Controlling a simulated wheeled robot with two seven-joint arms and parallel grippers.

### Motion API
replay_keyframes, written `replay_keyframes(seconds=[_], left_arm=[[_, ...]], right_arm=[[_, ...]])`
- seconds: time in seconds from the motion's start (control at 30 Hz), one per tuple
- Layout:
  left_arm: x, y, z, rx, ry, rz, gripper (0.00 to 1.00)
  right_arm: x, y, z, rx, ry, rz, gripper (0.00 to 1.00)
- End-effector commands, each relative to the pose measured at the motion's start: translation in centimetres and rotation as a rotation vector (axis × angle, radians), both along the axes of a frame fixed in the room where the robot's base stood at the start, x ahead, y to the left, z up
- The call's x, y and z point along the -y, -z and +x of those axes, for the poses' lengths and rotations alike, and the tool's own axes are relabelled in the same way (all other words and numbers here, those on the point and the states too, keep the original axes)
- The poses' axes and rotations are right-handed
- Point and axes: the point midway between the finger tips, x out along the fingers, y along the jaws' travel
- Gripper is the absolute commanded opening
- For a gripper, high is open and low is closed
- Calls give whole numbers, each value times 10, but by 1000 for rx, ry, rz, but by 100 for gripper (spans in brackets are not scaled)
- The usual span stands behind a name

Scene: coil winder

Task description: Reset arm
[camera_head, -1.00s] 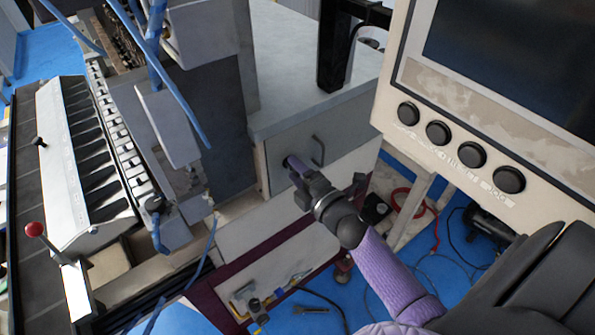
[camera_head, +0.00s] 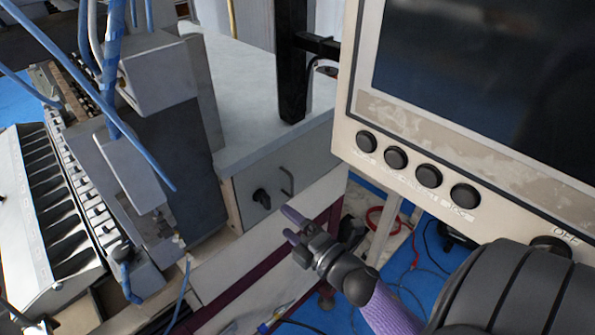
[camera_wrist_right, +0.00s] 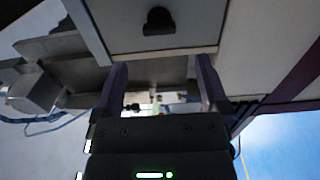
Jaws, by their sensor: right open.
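My right gripper (camera_head: 290,225) is open and empty, a little below and to the right of a black knob (camera_head: 262,198) on the grey front panel (camera_head: 245,204) of the bench. It does not touch the knob. In the right wrist view the two fingers (camera_wrist_right: 162,70) stand apart with nothing between them, and the knob (camera_wrist_right: 159,20) shows beyond them. My left gripper is not in view.
A thin handle (camera_head: 287,180) sits on the panel beside the knob. A screen box with black buttons (camera_head: 428,175) hangs at the right, above my right arm. A winding machine (camera_head: 75,190) with blue cables stands at the left. Cables lie on the blue floor.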

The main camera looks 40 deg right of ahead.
Motion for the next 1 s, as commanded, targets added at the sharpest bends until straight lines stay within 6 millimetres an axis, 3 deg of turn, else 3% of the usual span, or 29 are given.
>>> replay_keyframes(seconds=[0.1, 0.2, 0.6, 0.67, 0.77, 0.87, 0.9, 0.97, 1.0], left_arm=[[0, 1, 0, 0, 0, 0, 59], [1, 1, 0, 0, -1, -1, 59], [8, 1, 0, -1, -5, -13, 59], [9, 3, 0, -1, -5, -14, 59], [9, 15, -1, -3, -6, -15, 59], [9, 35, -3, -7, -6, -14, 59], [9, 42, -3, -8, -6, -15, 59], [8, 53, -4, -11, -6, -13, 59], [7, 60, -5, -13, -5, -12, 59]], right_arm=[[1, 1, -21, -3, 1, 0, 94], [2, 0, -29, -1, 0, -1, 94], [2, 0, -30, 0, 0, 0, 94], [2, 7, -31, -14, 6, 19, 94], [2, 61, -36, -137, 60, 168, 94], [-7, 161, -59, -379, 185, 439, 94], [-13, 202, -74, -486, 250, 544, 94], [-25, 258, -104, -648, 360, 688, 94], [-33, 292, -129, -755, 441, 770, 94]])
